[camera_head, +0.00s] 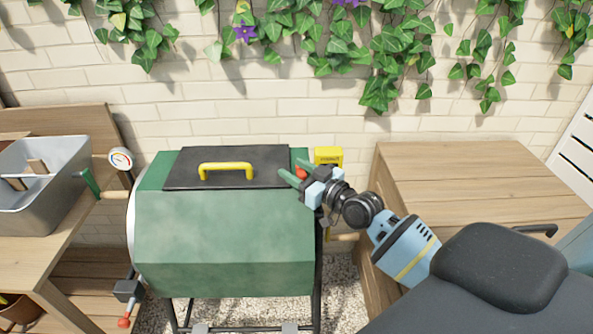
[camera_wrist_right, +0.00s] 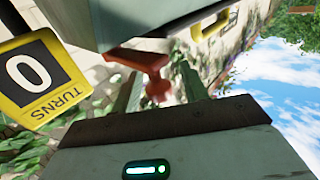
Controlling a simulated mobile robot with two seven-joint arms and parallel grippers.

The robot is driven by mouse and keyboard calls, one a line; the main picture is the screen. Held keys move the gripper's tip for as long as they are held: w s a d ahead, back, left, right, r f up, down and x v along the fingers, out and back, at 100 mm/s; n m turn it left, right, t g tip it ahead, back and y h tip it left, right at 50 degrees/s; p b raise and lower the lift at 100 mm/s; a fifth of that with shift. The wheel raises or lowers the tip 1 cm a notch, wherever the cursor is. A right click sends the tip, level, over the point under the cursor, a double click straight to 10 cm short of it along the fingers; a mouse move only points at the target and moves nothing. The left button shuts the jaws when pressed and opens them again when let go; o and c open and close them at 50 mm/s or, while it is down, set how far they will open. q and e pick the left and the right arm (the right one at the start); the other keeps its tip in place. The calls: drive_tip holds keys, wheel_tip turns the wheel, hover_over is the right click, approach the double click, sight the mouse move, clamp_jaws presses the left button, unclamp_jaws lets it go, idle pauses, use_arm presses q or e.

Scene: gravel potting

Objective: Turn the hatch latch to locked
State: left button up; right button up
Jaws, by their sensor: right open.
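The green drum (camera_head: 225,235) has a closed black hatch (camera_head: 240,155) on top with a yellow handle (camera_head: 226,168). The red hatch latch (camera_head: 301,172) is at the hatch's right end. My right gripper (camera_head: 293,170) is open, with its green fingers reaching in at the latch from the right. In the right wrist view the red latch (camera_wrist_right: 156,80) shows between the two open fingers (camera_wrist_right: 160,88), with a gap visible beside it; I cannot tell whether they touch it. My left gripper is not in view.
A yellow counter (camera_wrist_right: 38,78) reading 0 TURNS is right beside the latch. A wooden cabinet (camera_head: 470,185) stands right of the drum. A grey metal tub (camera_head: 40,185) sits on a bench at left. A dial gauge (camera_head: 121,158) and a red-knobbed lever (camera_head: 126,292) are at the drum's left.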

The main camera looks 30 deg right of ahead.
clamp_jaws()
idle(0.3)
drive_tip(key=shift+w, duration=0.1)
